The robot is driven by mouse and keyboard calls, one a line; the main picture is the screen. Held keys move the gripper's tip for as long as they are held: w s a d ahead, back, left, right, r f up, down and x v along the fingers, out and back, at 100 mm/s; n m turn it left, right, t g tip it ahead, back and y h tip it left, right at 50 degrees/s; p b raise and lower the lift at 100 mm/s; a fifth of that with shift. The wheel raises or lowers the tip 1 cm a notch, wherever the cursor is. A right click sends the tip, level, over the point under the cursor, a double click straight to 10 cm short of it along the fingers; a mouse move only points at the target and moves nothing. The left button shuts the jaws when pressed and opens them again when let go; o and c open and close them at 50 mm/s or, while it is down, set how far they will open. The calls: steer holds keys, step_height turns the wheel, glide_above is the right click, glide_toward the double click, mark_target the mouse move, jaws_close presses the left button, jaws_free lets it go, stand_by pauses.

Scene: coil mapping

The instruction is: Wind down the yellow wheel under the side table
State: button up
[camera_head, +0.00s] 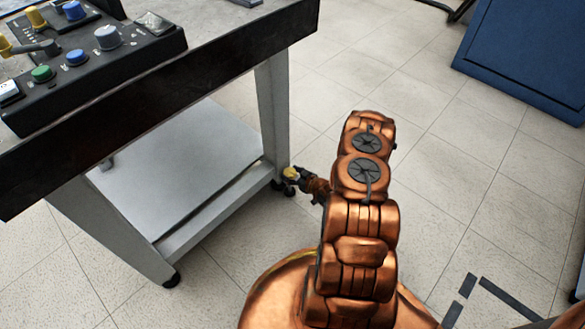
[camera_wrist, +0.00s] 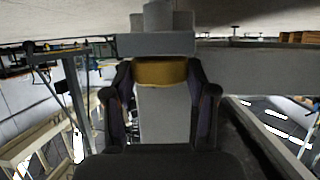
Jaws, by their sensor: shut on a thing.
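The side table (camera_head: 215,75) has a dark top, pale legs and a lower shelf. It stands at the left in the head view. The yellow wheel (camera_head: 290,173) is small and sits low at the foot of the table's right leg. My gripper (camera_head: 297,176) reaches it from the right and is shut on it. In the wrist view the yellow wheel (camera_wrist: 160,72) lies between the two dark fingers of my gripper (camera_wrist: 160,80), one on each side. A grey leg part is just behind the wheel. The finger contact is partly hidden in the head view.
A black control panel (camera_head: 85,62) with coloured knobs stands on the table top. A dark caster (camera_head: 170,279) is under the nearer leg. A blue cabinet (camera_head: 525,55) stands at the upper right.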

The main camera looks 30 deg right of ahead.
steer(key=m+h, duration=0.1)
steer(key=m+h+p, duration=0.1)
steer(key=shift+a+h, duration=0.3)
steer(key=shift+h, duration=0.1)
steer(key=shift+m+h, duration=0.6)
steer(key=shift+m, duration=0.1)
steer(key=shift+w+m+h, duration=0.1)
steer(key=shift+m+h, duration=0.2)
steer(key=shift+d, duration=0.1)
steer(key=o, duration=1.2)
steer(key=shift+c, duration=0.2)
steer(key=v, duration=1.2)
